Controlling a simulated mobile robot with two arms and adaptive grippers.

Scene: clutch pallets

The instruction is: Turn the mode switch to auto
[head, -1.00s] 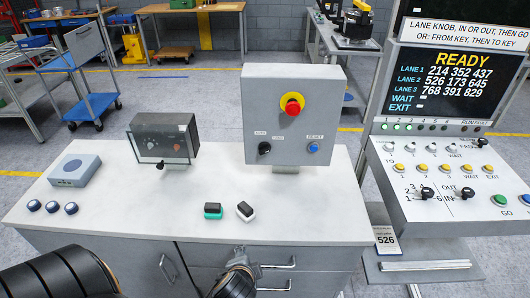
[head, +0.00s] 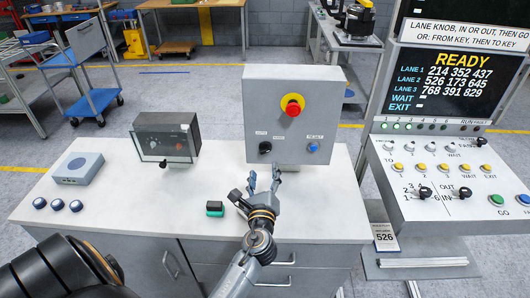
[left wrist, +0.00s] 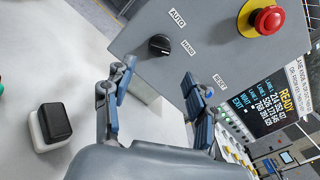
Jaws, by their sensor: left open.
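The mode switch (head: 265,147) is a black round knob on the front of the grey control box (head: 285,80), low on its left side. In the left wrist view the knob (left wrist: 160,45) sits beside the labels AUTO and HAND; I cannot tell surely which one it points to. My left gripper (head: 265,177) is open and empty in front of the box, just below the knob in the head view. In the left wrist view its spread fingers (left wrist: 158,75) stand below the knob, apart from it. My right gripper is not in view.
The box also carries a red emergency button (head: 293,105) on yellow and a blue reset button (head: 313,146). A dark box (head: 166,137) with a clear front stands left. A console (head: 445,175) stands right.

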